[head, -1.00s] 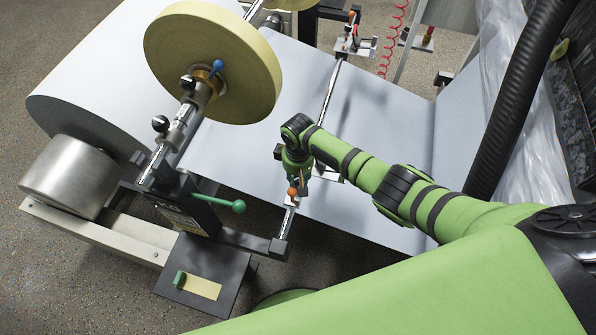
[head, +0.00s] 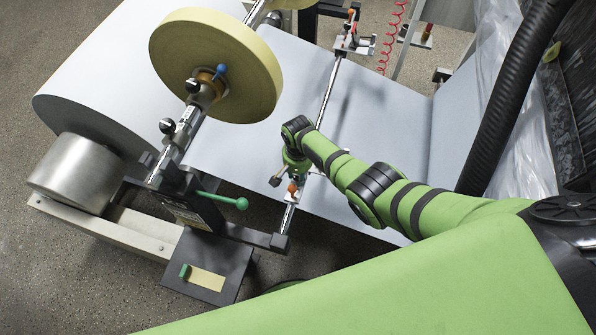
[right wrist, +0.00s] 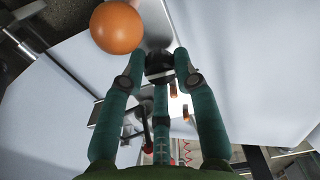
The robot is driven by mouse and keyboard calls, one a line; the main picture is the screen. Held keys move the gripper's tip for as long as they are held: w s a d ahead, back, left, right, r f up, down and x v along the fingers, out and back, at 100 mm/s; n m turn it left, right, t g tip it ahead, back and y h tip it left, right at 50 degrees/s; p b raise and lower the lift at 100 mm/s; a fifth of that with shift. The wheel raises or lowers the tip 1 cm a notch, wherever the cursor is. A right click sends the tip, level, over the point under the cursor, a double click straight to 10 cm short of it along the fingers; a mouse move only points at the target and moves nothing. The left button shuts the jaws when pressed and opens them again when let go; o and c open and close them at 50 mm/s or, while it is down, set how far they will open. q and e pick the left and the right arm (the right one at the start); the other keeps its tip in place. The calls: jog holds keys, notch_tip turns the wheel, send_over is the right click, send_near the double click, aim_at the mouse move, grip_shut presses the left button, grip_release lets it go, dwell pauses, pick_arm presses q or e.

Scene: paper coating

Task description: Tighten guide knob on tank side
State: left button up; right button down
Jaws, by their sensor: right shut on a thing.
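The guide knob (right wrist: 160,66) is a dark round knob seen in the right wrist view, between the tips of my right gripper's teal fingers. My right gripper (right wrist: 158,76) is shut on it. In the head view my right gripper (head: 287,177) is over the near end of the shiny guide bar (head: 327,97), close to an orange ball (head: 292,187). The ball also shows large beside the fingers in the right wrist view (right wrist: 116,27). The knob is hard to make out in the head view. My left gripper is out of view.
A pale yellow roll (head: 215,65) stands on a shaft left of the arm. A green-ended lever (head: 241,203) sticks out near the frame. The grey-white paper web (head: 370,110) runs beneath my arm. A black hose (head: 515,95) and clear plastic sheet (head: 527,155) are at right.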

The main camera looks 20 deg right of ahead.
aim_at(298, 176)
jog(key=shift+s+f+m, duration=0.1)
jog(key=shift+s+m, duration=0.1)
jog(key=shift+m, duration=0.3)
jog(key=c, duration=1.2)
grip_release()
jog(key=shift+w+r, duration=0.15)
jog(key=shift+r, duration=0.05)
jog(key=shift+r, duration=0.2)
notch_tip(298, 176, up, 11)
jog(key=shift+r, duration=0.15)
